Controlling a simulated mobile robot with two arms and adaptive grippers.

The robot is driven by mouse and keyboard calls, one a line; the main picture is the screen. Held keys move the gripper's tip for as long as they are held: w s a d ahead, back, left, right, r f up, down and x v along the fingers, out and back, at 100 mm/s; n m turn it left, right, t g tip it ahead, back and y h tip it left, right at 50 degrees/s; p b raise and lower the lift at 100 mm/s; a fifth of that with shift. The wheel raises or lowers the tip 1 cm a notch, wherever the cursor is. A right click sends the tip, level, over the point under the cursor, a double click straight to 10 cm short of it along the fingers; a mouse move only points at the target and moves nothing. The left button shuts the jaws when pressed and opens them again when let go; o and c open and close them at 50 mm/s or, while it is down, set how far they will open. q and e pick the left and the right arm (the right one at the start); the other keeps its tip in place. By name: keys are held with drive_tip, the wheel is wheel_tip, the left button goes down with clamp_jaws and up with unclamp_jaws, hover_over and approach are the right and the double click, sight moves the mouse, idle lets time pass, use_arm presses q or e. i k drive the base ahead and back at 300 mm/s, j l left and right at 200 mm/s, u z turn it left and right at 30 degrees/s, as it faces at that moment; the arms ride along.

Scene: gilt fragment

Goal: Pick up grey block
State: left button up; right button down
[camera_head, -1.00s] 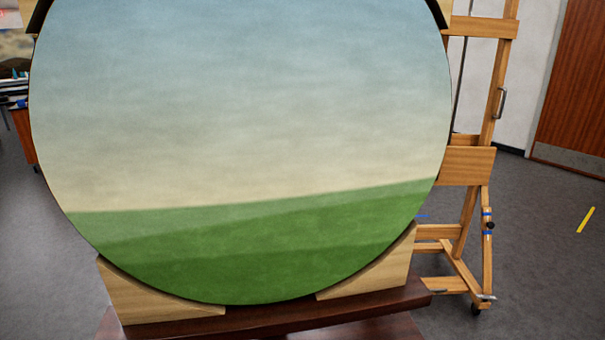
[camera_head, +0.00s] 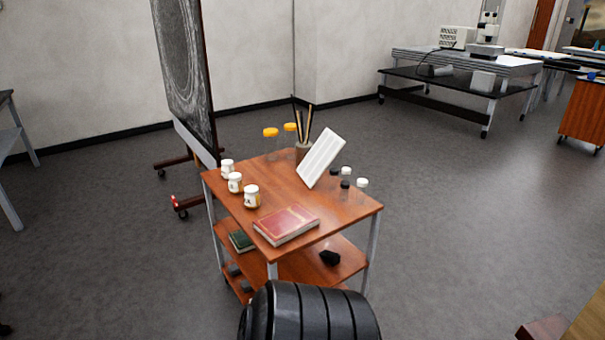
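A wooden cart (camera_head: 345,212) with grey legs stands in the middle of the view. Small grey blocks show low on the cart at its left, one grey block (camera_head: 234,270) and another (camera_head: 246,285) just below it. They are small and partly hidden by the cart's shelf and leg, so their exact shape is hard to tell. A black lump (camera_head: 330,257) lies on the cart's middle shelf. Neither of my grippers is in view.
The cart top holds a red book (camera_head: 286,224), several white jars (camera_head: 251,196), a tilted white panel (camera_head: 322,157) and a brush pot (camera_head: 303,151). A green book (camera_head: 241,240) lies below. A dark framed board (camera_head: 184,75) stands behind.

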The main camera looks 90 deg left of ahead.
sight(233, 270)
drive_tip(key=u, duration=3.2)
